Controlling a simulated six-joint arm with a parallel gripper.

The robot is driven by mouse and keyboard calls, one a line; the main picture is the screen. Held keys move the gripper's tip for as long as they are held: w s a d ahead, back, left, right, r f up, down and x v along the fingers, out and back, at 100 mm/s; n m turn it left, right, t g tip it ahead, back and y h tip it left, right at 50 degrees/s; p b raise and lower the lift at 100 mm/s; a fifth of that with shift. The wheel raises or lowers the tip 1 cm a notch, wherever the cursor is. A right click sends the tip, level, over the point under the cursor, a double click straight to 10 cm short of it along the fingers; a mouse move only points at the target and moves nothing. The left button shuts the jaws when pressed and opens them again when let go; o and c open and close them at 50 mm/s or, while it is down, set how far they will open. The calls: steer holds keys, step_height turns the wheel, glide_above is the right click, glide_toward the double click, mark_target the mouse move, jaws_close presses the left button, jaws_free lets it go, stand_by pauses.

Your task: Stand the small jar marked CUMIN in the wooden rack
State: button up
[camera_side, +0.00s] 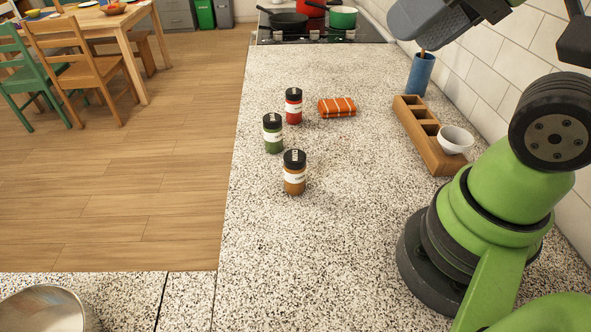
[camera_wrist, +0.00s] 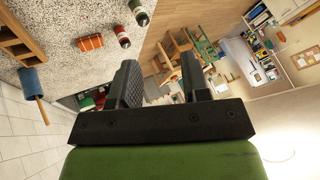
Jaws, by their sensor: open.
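Three small jars with black lids and white labels stand upright on the counter: a red one (camera_side: 293,106), a green one (camera_side: 273,134) and a brown one (camera_side: 294,173). The label words are too small to read, so I cannot tell which says CUMIN. The red jar (camera_wrist: 122,37) and green jar (camera_wrist: 139,11) also show in the wrist view. The wooden rack (camera_side: 416,130) lies along the wall at the right, with open compartments; part of it shows in the wrist view (camera_wrist: 18,42). My gripper (camera_wrist: 162,76) is open and empty, in the air away from the jars.
A blue cup (camera_side: 420,75) stands just behind the rack. A folded orange striped cloth (camera_side: 337,108) lies between jars and rack. A stove with pots (camera_side: 342,18) is at the back.

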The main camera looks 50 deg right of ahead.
stand_by(0.3)
steer(key=o, duration=0.6)
steer(key=m+g+h, duration=0.2)
steer(key=m+g, duration=0.3)
steer(key=g, duration=0.1)
glide_above(295, 156)
step_height(295, 156, down, 15)
steer(key=shift+m+g, duration=0.4)
steer(key=shift+g, duration=0.2)
steer(key=f, duration=0.7)
steer(key=shift+w+d, duration=0.15)
steer(key=shift+d, duration=0.05)
steer(key=shift+a+f, duration=0.2)
steer(key=shift+f, duration=2.8)
